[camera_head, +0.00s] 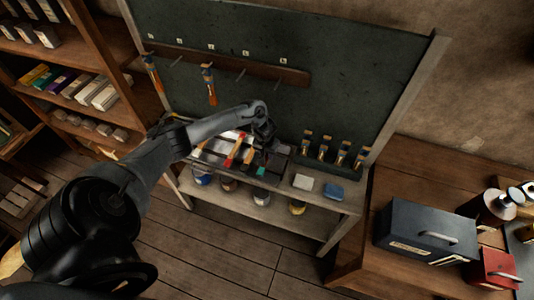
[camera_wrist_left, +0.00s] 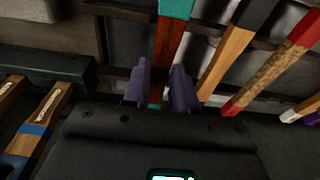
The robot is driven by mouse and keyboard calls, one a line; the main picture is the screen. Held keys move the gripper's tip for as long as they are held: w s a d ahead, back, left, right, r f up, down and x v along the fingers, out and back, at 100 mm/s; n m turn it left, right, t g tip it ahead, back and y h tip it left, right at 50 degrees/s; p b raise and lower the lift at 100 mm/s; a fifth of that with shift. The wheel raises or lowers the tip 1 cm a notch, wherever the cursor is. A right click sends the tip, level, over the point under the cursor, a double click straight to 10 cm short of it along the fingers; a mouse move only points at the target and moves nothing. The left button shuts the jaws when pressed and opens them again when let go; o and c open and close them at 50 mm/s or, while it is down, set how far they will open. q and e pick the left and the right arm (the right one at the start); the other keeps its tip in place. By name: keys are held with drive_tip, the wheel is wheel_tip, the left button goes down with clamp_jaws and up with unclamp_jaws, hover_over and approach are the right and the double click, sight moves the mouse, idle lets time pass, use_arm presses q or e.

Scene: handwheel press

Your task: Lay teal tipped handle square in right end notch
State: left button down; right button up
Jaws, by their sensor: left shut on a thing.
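The teal tipped handle (camera_wrist_left: 168,45) has a dark reddish-brown shaft and a wide teal end. In the wrist view it runs from the top edge down between the two fingers. My left gripper (camera_wrist_left: 160,90) is shut on it. In the head view my left gripper (camera_head: 266,140) is over the right part of the tray on the bench, and the teal tip (camera_head: 261,171) shows below it. A black tipped handle (camera_wrist_left: 228,58) and a red tipped handle (camera_wrist_left: 275,70) lie beside it in the wrist view. The gripper hides the notch seating.
Brushes stand in a rack (camera_head: 326,165) right of the tray. Two brushes hang on the wall rail (camera_head: 240,66). A dark toolbox (camera_head: 427,236) is at right.

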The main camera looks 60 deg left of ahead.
use_arm(q)
drive_tip(key=shift+f, duration=0.65)
drive_tip(key=shift+c, duration=2.1)
unclamp_jaws()
drive_tip(key=shift+r, duration=0.1)
drive_tip(key=shift+r+p, duration=0.2)
drive_tip(key=shift+p, duration=0.1)
wheel_tip(320, 180, up, 6)
drive_tip(key=p, duration=0.8)
drive_tip(key=shift+r, duration=0.25)
